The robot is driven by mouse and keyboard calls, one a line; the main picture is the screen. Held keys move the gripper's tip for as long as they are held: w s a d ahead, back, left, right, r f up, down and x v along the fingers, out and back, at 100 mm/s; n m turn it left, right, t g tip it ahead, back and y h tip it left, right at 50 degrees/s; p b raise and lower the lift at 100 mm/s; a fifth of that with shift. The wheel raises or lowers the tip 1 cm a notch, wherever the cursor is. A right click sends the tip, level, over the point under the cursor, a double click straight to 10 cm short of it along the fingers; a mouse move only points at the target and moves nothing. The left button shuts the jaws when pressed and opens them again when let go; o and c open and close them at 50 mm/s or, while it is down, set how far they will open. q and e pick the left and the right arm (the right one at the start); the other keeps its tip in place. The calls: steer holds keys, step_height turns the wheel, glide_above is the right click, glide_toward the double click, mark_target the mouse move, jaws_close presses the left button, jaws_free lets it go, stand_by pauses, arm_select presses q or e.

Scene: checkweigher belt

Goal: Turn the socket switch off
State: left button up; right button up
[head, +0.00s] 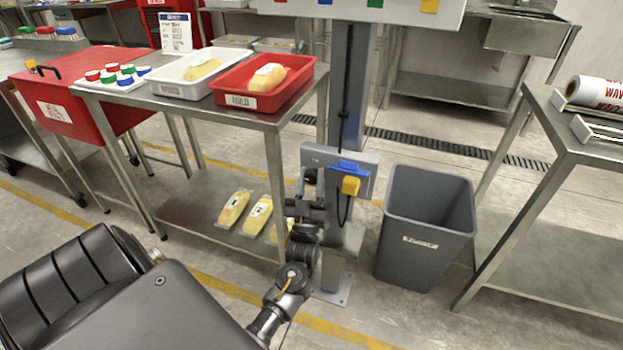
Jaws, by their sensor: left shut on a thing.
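The grey socket box (318,154) is fixed to the metal post. A blue cover (348,166) and a yellow plug (351,186) sit on its right half, with a black cable hanging below the plug. My left gripper (310,181) is at the left half of the box, with its arm reaching up from below. It is shut on the socket switch, which is mostly hidden behind the fingers, so its setting cannot be read. My right gripper is out of view.
A grey bin (424,228) stands right of the post. Left is a steel table (262,121) with a white tray (167,88) and a red tray (224,99). Yellow packs (234,209) lie on its lower shelf. Another steel table (575,150) is at right.

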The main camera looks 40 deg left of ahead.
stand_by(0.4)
arm_select(q)
steer(key=o, duration=1)
steer(key=shift+b+v, duration=0.45)
steer(key=shift+v, duration=5.55)
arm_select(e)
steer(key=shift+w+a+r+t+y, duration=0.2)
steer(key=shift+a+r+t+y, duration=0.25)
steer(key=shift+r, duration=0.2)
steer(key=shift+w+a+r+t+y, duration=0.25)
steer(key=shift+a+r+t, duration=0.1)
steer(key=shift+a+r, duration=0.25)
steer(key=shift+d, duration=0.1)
